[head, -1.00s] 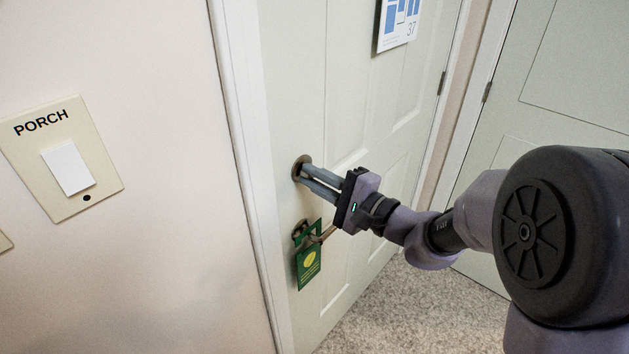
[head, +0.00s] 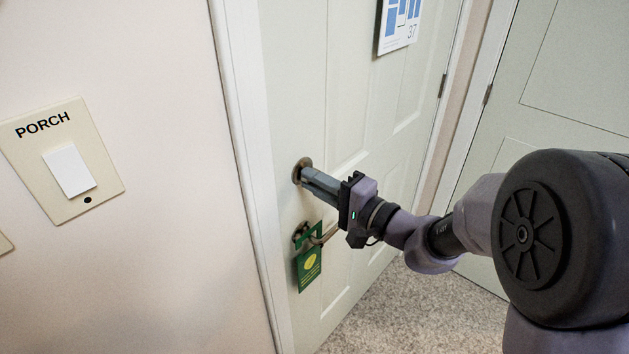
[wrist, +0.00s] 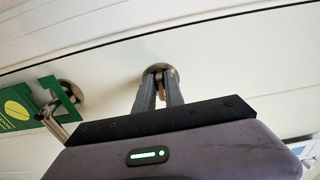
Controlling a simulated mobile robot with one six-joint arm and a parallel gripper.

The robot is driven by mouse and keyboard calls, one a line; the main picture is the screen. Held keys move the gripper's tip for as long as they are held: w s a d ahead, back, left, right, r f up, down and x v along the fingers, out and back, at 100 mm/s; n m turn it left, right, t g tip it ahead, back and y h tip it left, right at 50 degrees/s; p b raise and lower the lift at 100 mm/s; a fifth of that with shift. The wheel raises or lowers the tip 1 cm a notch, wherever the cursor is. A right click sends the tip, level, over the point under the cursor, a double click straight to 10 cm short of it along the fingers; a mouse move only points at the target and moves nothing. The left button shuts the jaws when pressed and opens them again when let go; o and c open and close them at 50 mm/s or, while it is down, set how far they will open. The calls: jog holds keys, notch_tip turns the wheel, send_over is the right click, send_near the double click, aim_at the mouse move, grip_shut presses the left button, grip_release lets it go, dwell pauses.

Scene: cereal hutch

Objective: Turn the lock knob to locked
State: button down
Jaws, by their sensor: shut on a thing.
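The lock knob sits on a round bronze plate (head: 302,169) on the pale door (head: 345,130), above the lever handle. In the head view my gripper (head: 306,176) reaches the knob from the right, and its fingers hide most of it. In the wrist view my gripper (wrist: 158,78) has its two fingertips on either side of the knob (wrist: 160,70), shut on it. The knob's own angle is mostly hidden by the fingers.
A lever handle (head: 324,238) with a green hanging tag (head: 309,266) is just below the knob, near my gripper. A PORCH switch plate (head: 62,160) is on the left wall. A calendar sheet (head: 399,24) hangs higher on the door.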

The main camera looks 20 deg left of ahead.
jog(key=c, duration=1.4)
grip_release()
jog(key=shift+c, duration=0.2)
jog(key=p+v, duration=0.2)
jog(key=v, duration=1.5)
jog(key=shift+d, duration=0.2)
jog(key=shift+s, duration=0.15)
